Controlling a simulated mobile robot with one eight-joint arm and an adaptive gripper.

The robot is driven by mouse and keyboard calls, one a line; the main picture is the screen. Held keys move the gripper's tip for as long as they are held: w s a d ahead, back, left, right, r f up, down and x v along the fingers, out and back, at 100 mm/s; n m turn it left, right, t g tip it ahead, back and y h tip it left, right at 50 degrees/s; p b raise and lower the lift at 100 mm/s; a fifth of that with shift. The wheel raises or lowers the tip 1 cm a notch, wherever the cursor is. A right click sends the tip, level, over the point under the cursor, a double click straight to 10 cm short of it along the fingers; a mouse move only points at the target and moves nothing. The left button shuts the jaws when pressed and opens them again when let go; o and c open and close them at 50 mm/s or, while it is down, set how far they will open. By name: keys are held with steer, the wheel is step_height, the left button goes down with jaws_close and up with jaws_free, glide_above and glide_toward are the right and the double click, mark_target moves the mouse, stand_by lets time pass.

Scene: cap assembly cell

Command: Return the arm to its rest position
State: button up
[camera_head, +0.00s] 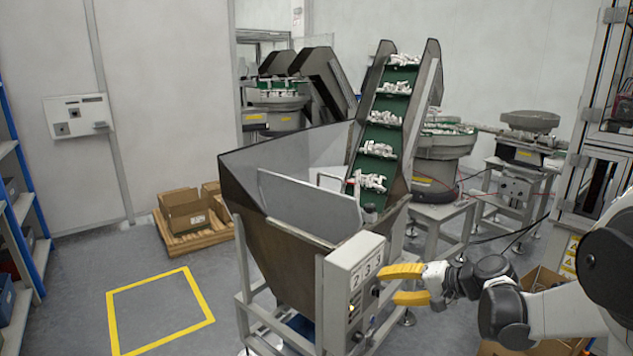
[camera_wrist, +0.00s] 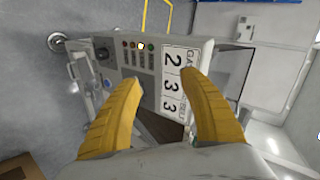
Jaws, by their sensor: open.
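My gripper (camera_head: 402,284) has two yellow fingers and stands at the end of my arm, which reaches in from the right edge. The fingers are apart and nothing is between them. In the head view they are just right of the grey control box (camera_head: 342,302) on the hopper's front; I cannot tell whether they touch it. In the wrist view the open gripper (camera_wrist: 160,90) faces the control box (camera_wrist: 125,62), with its coloured buttons and a number label (camera_wrist: 173,80) between and beyond the fingertips.
A large metal hopper (camera_head: 262,225) with a green cleated conveyor (camera_head: 385,120) stands left of my gripper. An open cardboard box (camera_head: 540,310) is below my arm. A yellow floor square (camera_head: 160,345) lies at left, empty. Shelves (camera_head: 22,210) line the left edge.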

steer(key=s+a+r+n+g+h, duration=0.1)
steer(key=s+a+r+h, duration=0.15)
steer(key=s, duration=0.55)
steer(key=s+a+r+n+h, duration=0.1)
steer(key=s+r+n+h, duration=0.15)
steer(key=s, duration=0.55)
steer(key=s+d+n+h, duration=0.1)
steer(key=s+h, duration=0.1)
steer(key=s, duration=0.4)
steer(key=s+d+f+n+h, duration=0.1)
steer(key=s+d, duration=0.1)
steer(key=s, duration=0.5)
steer(key=shift+s+d+h, duration=0.3)
steer(key=shift+h, duration=0.1)
